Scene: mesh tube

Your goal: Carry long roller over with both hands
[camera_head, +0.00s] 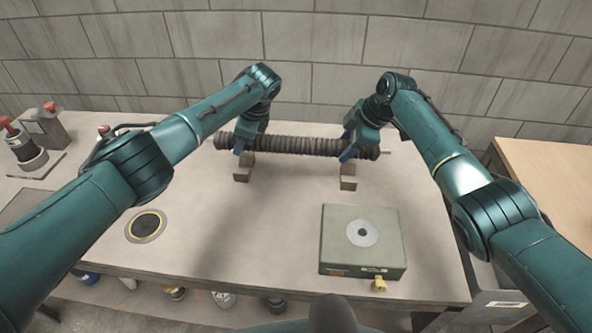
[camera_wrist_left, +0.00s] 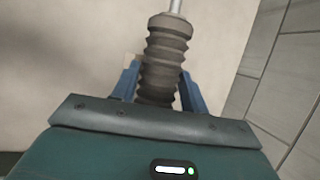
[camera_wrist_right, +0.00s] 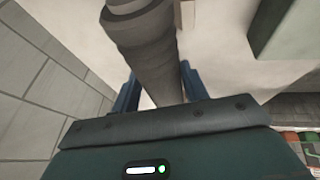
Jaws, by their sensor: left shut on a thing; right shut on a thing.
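The long roller (camera_head: 300,146) is a dark brown, ribbed tube with a thin metal rod at its ends. It lies crosswise near the back of the table, above or on two small brown blocks, the left block (camera_head: 242,170) and the right block (camera_head: 348,180); I cannot tell whether it touches them. My left gripper (camera_head: 240,145) is shut on the roller near its left end, and the ribs (camera_wrist_left: 162,65) show between its blue fingers. My right gripper (camera_head: 350,150) is shut on it near the right end; the roller (camera_wrist_right: 145,45) also shows in the right wrist view.
A green-grey box (camera_head: 338,247) with a round disc on top stands at the front right. A dark round plate (camera_head: 146,226) lies at the left. Red-capped equipment (camera_head: 40,128) is at the far left. A tiled wall (camera_head: 320,45) stands behind. The table's middle is clear.

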